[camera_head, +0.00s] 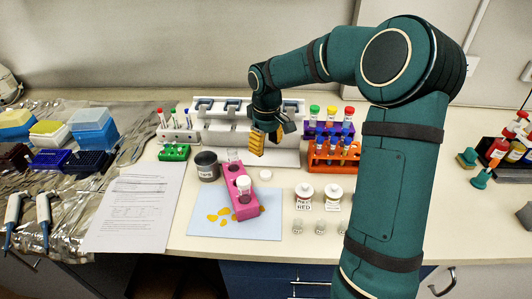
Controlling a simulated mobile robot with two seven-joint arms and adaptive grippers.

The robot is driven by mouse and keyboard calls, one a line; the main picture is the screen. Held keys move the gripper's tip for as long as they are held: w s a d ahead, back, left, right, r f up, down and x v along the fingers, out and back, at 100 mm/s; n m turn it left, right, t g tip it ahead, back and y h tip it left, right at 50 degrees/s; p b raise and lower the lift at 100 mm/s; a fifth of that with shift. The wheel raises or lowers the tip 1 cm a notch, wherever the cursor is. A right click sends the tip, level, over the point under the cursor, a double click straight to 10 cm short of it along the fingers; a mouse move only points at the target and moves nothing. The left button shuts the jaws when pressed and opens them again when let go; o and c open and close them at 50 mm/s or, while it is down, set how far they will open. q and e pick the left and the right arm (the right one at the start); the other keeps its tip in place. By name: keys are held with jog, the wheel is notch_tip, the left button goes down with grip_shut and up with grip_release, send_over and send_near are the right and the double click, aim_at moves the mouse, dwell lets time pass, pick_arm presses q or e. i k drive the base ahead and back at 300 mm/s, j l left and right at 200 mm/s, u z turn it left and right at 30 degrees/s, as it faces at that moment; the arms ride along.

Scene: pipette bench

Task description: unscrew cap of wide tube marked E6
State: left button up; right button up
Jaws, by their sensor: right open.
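A pink rack (239,203) stands on a pale blue mat (205,228). A wide tube with a white cap (243,184) sits upright in its middle. Another clear tube (233,157) shows at the rack's far end. I cannot read any marking, so I cannot tell which one is E6. My right gripper (257,143), with yellow fingers, is open. In the picture it hangs just above and right of the rack's far end, apart from the white-capped tube. My left gripper is not in view.
A small white disc (265,175) lies right of the rack. A dark can (207,166) stands left of it. Two labelled jars (304,195) and small glass vials stand right of the mat. An orange tube rack (332,155) stands behind. A printed sheet (135,208) lies at left.

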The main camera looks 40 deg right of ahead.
aim_at(245, 196)
jog(key=k+j, duration=0.2)
jog(key=k, duration=0.3)
jog(key=k+j, duration=0.25)
jog(key=k, duration=0.2)
